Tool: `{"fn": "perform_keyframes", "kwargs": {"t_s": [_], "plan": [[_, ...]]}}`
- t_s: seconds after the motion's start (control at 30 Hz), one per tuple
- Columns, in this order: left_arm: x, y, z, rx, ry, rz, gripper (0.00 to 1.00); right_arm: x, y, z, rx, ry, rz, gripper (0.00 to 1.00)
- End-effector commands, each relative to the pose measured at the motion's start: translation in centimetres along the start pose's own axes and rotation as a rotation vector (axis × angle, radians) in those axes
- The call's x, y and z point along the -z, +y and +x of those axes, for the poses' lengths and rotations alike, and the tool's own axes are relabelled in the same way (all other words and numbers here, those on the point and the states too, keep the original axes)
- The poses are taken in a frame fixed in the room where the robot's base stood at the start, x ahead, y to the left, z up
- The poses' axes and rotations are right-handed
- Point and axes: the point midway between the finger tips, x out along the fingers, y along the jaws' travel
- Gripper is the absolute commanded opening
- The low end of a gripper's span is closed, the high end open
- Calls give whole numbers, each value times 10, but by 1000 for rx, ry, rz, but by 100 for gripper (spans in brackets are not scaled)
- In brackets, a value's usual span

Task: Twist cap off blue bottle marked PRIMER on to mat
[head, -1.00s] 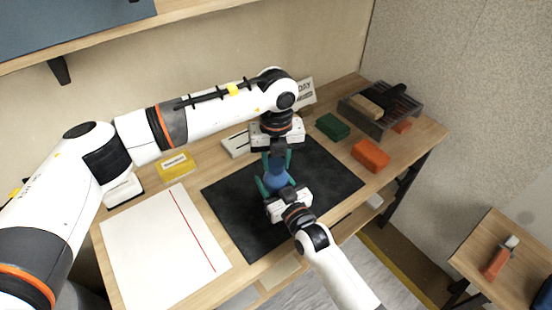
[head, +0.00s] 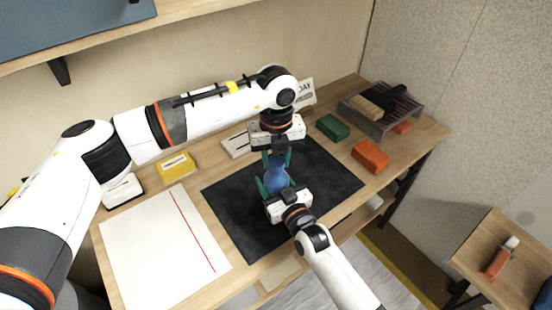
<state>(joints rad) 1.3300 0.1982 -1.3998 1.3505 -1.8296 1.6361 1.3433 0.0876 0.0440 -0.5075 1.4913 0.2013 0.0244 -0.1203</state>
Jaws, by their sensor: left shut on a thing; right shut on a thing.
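The blue bottle (head: 277,177) stands over the dark mat (head: 330,182) near its middle. My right gripper (head: 275,186) comes from the front and is shut on the bottle's body. My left gripper (head: 277,157) points down from above and is shut at the bottle's top, where the cap sits. The cap is hidden between the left fingers, so I cannot see whether it is loose. The PRIMER marking cannot be read from here.
A white sheet with a red line (head: 150,240) lies left of the mat. A yellow box (head: 177,167) is behind it. The mat's right part is clear.

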Motion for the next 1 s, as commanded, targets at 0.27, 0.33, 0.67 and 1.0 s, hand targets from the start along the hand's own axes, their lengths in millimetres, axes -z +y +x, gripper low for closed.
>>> {"fn": "perform_keyframes", "kwargs": {"t_s": [0.27,0.33,0.67,1.0], "plan": [[1,0,-10,0,2,-1,9,1,0,0,0,3,0,0],[1,0,-13,0,2,-1,9,1,0,0,0,3,0,0],[0,0,-15,0,0,0,9,1,0,0,0,3,0,0],[1,0,-41,-1,3,0,9,1,0,0,0,3,0,0]]}}
